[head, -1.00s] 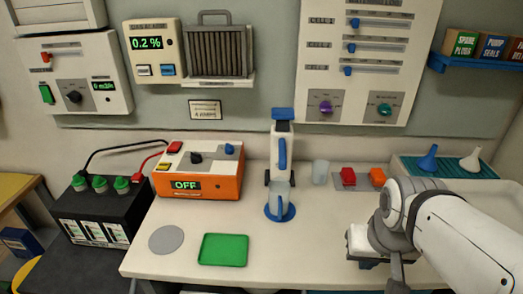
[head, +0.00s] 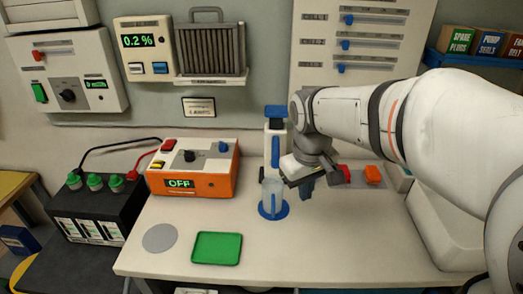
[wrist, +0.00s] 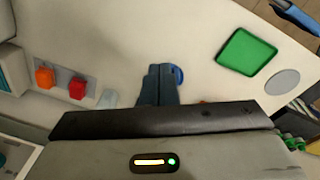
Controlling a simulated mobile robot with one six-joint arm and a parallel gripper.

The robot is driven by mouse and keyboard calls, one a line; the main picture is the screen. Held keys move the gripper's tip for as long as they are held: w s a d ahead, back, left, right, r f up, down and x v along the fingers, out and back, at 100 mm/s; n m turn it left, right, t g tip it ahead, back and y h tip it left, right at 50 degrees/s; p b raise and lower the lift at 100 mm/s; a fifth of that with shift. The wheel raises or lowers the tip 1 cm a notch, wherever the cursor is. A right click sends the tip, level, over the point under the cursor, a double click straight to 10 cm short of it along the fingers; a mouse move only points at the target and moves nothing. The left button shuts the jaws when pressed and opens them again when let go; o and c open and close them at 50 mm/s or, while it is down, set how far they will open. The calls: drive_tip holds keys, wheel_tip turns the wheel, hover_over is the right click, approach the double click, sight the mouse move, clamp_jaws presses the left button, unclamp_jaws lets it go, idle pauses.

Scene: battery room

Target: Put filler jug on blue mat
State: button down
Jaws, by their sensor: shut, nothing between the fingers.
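The clear filler jug (head: 271,192) with a blue handle stands upright on the round blue mat (head: 274,215), in the middle of the bench. My gripper (head: 306,192) is just right of the jug in the head view, shut and empty, with its fingers pointing down. A narrow gap shows between the fingers and the jug there. In the wrist view my shut fingers (wrist: 158,84) hide most of the jug area. Only a blue curved edge shows beside them; I cannot tell if it is mat or handle.
A white blue-topped dispenser (head: 275,140) stands close behind the jug. A green tray (head: 217,248), a grey disc (head: 160,238) and an orange charger (head: 205,170) are to the left. Red (wrist: 77,88) and orange (wrist: 44,77) blocks sit right of my gripper in the head view. The front bench is clear.

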sight(273, 201)
drive_tip(key=w+a+f+n+g+h+p, duration=0.1)
drive_tip(key=w+a+f+n, duration=0.3)
drive_tip(key=w+a, duration=0.5)
drive_tip(key=w+a+f+n+g+h+p, duration=0.1)
drive_tip(key=w+a+f+n, duration=0.1)
drive_tip(key=w+a+n, duration=0.55)
drive_tip(key=shift+m, duration=0.85)
drive_tip(key=x, duration=0.6)
drive_tip(key=w+a+p+x, duration=0.1)
drive_tip(key=x, duration=0.2)
drive_tip(key=shift+f, duration=0.35)
drive_tip(key=d, duration=0.1)
drive_tip(key=s+d, duration=0.1)
drive_tip(key=d, duration=0.1)
drive_tip(key=shift+d+r+p, duration=0.15)
drive_tip(key=shift+d+p, duration=0.1)
drive_tip(key=shift+p, duration=0.15)
drive_tip(key=shift+d, duration=0.2)
drive_tip(key=shift+s+d, duration=0.1)
drive_tip(key=shift+d+f, duration=0.2)
drive_tip(key=shift+d, duration=0.2)
drive_tip(key=shift+s+d+r, duration=0.15)
drive_tip(key=shift+s+d, duration=0.1)
drive_tip(key=shift+d, duration=0.1)
